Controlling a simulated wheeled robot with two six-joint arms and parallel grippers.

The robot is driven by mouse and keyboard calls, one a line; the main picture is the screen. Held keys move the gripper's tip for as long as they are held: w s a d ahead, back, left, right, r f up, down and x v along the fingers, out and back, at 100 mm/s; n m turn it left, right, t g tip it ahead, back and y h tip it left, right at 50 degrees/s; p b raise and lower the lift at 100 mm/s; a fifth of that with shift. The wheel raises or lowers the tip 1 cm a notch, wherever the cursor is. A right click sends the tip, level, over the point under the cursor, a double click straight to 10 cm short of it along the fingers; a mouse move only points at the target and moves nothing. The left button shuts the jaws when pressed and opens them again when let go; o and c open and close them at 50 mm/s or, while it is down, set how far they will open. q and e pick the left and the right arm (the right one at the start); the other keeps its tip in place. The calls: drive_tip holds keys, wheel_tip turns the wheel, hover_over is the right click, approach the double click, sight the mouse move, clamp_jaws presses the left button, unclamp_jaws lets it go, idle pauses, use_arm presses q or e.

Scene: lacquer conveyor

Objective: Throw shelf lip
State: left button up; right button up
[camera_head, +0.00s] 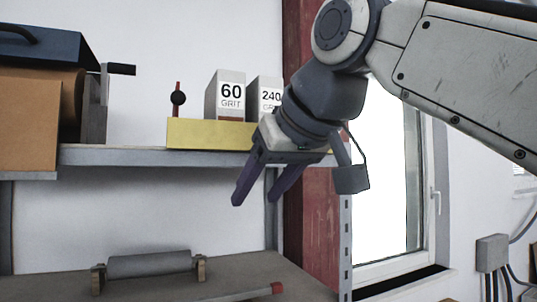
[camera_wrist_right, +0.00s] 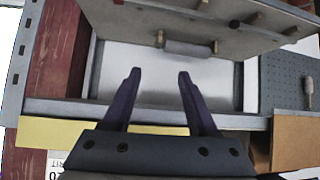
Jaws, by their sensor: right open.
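The shelf's front lip is a yellow strip (camera_head: 205,134) along the edge of the grey metal shelf (camera_head: 110,155). It also shows at the lower left in the right wrist view, as a yellow band (camera_wrist_right: 50,132) behind the fingers' base. A thin red upright with a round black knob (camera_head: 178,98) stands at the strip's left end. My right gripper (camera_head: 254,199) is open and empty, its purple fingers pointing down in front of the shelf, covering the strip's right end. In the right wrist view its fingers (camera_wrist_right: 157,95) are spread apart with nothing between them. My left gripper is not in view.
Boxes marked 60 grit (camera_head: 225,98) and 240 grit (camera_head: 264,97) stand behind the strip. Brown boxes (camera_head: 28,120) and a dark blue case (camera_head: 45,50) fill the left. A grey roller (camera_head: 150,264) and red-tipped rod (camera_head: 250,295) lie on the lower shelf. A red post (camera_head: 318,225) stands right.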

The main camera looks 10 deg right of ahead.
drive_tip(key=s+d+r+m+t+p, duration=0.1)
drive_tip(key=s+d+r+t, duration=0.15)
drive_tip(key=r, duration=0.45)
drive_tip(key=s+d+r+t, duration=0.1)
drive_tip(key=s+d+r, duration=0.15)
drive_tip(key=r, duration=0.45)
drive_tip(key=x, duration=1)
drive_tip(key=shift+w+d+b, duration=0.3)
drive_tip(key=shift+w+b, duration=0.05)
drive_tip(key=shift+w, duration=0.05)
clamp_jaws()
